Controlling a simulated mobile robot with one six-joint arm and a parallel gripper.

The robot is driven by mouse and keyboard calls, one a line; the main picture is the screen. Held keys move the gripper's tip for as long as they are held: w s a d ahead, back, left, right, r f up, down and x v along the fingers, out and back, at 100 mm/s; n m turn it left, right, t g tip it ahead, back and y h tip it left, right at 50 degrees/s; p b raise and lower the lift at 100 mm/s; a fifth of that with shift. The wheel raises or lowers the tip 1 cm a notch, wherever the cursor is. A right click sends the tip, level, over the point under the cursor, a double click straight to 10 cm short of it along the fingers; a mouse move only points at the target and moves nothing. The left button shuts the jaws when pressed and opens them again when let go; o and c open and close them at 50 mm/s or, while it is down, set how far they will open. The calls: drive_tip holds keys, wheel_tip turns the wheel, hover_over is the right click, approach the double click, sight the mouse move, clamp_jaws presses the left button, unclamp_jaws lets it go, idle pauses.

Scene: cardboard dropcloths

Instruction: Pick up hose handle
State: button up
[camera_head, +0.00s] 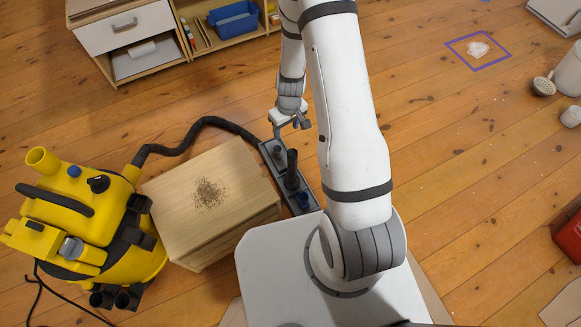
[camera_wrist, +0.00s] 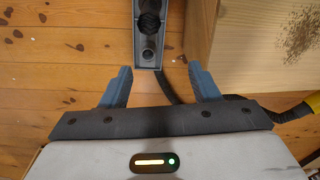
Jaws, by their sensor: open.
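A black hose (camera_head: 195,128) runs from the yellow vacuum to the far end of a narrow grey tray (camera_head: 267,153) on the floor. A dark upright piece (camera_head: 291,170) stands in the tray among shorter fittings; I cannot tell for sure which piece is the hose handle. My gripper (camera_head: 291,126) is open and empty above the tray's far end. In the wrist view, the fingers of my gripper (camera_wrist: 160,70) stand apart, with the tray (camera_wrist: 148,66) ahead between them. The hose (camera_wrist: 173,88) passes between the fingers, lower down, and goes off right.
A wooden box (camera_head: 180,190) with dark specks on top stands close beside the tray. The yellow vacuum (camera_head: 75,215) is left of it. A cabinet (camera_head: 125,30) stands at the back left. A purple square (camera_head: 463,62) marks the floor at right; open floor lies around it.

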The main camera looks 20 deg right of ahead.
sight(292, 159)
drive_tip(key=shift+n+h, duration=0.3)
drive_tip(key=shift+n, duration=0.2)
drive_tip(key=f, duration=0.5)
drive_tip(key=s+d+f+b, duration=0.1)
drive_tip(key=f, duration=0.4)
drive_tip(key=s+f, duration=0.1)
drive_tip(key=f, duration=0.3)
drive_tip(key=shift+s+d+f, duration=0.15)
drive_tip(key=shift+f, duration=0.25)
wheel_tip(292, 159, down, 2)
drive_tip(key=shift+f+b, duration=0.1)
drive_tip(key=shift+b, duration=1.15)
drive_tip(key=f+b, duration=0.2)
drive_tip(key=f, duration=0.1)
drive_tip(key=f+b, duration=0.1)
drive_tip(key=f, duration=0.1)
drive_tip(key=shift+w+d+f+b, duration=0.15)
drive_tip(key=shift+w+d+b, duration=0.05)
drive_tip(key=shift+w+b, duration=0.15)
drive_tip(key=shift+c, duration=0.2)
drive_tip(key=c, duration=1)
